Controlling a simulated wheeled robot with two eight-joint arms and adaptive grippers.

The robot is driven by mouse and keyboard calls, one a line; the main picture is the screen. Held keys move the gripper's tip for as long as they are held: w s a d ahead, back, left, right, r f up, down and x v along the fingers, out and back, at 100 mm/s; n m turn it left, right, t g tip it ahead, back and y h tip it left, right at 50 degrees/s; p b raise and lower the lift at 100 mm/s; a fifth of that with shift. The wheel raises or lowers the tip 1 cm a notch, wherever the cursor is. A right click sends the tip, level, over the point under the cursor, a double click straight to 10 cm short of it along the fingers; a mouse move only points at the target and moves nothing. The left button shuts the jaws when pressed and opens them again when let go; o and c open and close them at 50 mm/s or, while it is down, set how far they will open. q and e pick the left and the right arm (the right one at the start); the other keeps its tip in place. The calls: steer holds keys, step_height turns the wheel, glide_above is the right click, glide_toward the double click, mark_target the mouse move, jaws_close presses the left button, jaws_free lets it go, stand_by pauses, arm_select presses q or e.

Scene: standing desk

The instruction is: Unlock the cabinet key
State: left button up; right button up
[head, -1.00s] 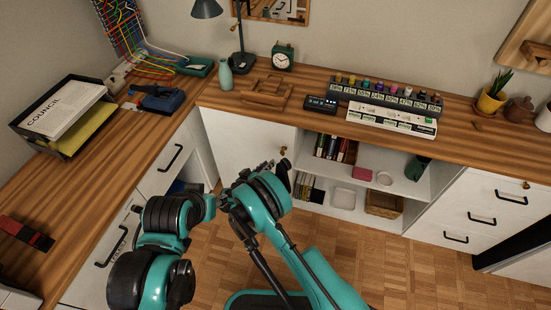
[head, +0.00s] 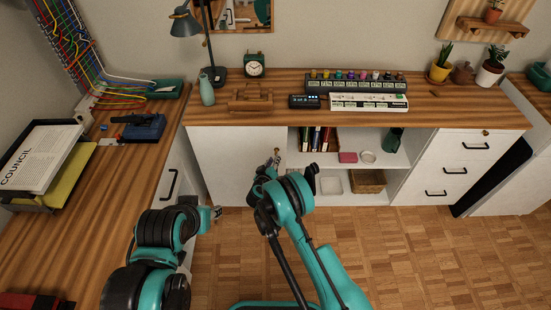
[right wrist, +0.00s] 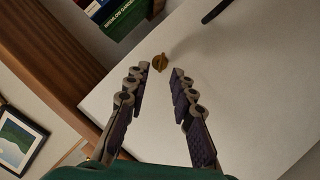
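The cabinet key is a small brass piece (right wrist: 159,62) on the white cabinet door (right wrist: 225,85), near its edge, in the right wrist view. My right gripper (right wrist: 159,73) is open, its two fingers apart on either side just short of the key; I see no contact. In the head view the right gripper (head: 273,160) is in front of the upper right part of the white door (head: 230,160), and the key is hard to make out there. My left gripper (head: 214,213) is low at the left, by the drawers; its fingers are too small to read.
Open shelves (head: 350,190) with books, a basket (head: 367,181) and small items lie right of the door. The parquet floor (head: 430,250) is clear.

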steer(key=b+x, duration=0.1)
steer(key=x, duration=0.3)
steer(key=shift+a, duration=0.15)
jaws_close()
steer(key=shift+n+h, duration=0.3)
steer(key=shift+n, duration=0.2)
jaws_free()
steer(key=v, duration=0.7)
steer(key=shift+s, duration=0.3)
